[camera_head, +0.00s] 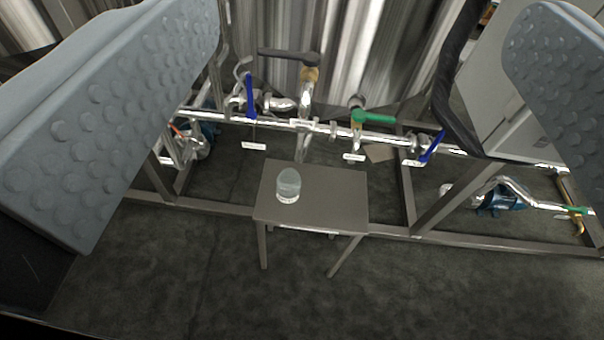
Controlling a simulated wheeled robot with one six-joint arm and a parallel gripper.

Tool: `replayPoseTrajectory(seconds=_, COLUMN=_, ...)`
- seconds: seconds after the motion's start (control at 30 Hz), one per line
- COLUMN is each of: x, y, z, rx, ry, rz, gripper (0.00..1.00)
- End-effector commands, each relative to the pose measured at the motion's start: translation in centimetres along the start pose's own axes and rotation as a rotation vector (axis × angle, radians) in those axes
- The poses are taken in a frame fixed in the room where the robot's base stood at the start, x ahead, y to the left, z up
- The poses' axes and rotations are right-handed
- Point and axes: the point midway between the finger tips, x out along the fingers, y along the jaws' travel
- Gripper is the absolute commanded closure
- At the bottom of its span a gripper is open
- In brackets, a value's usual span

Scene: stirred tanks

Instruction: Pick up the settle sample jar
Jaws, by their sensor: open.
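A small clear jar with a greyish-green top and a pale label (288,186) stands upright on a small grey table (330,205). It is left of the middle of the table top. The label's writing is too small to read. My gripper (345,120) shows as two wide grey studded fingers at the left and right edges of the picture. The fingers are far apart with nothing between them. The jar is well beyond the fingers, lower down and apart from them.
Behind the table runs a steel pipe (385,136) with blue-handled valves (251,96) and a green-handled valve (373,117). Large shiny tanks (365,45) stand behind it. A metal frame (405,185) borders the pipework. Dark floor (190,270) in front of the table is clear.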

Motion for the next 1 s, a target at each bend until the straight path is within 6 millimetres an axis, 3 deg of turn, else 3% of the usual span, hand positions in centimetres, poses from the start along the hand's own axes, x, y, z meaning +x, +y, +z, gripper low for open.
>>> replayPoseTrajectory(seconds=0.2, x=5.2, y=-0.1, z=4.3, rx=-0.029, ry=-0.005, rz=-0.012, gripper=0.21)
replayPoseTrajectory(seconds=0.5, x=10.9, y=-0.3, z=10.7, rx=-0.059, ry=-0.002, rz=-0.040, gripper=0.21)
replayPoseTrajectory(seconds=1.0, x=17.5, y=-1.2, z=23.1, rx=-0.075, ry=0.008, rz=-0.111, gripper=0.21)
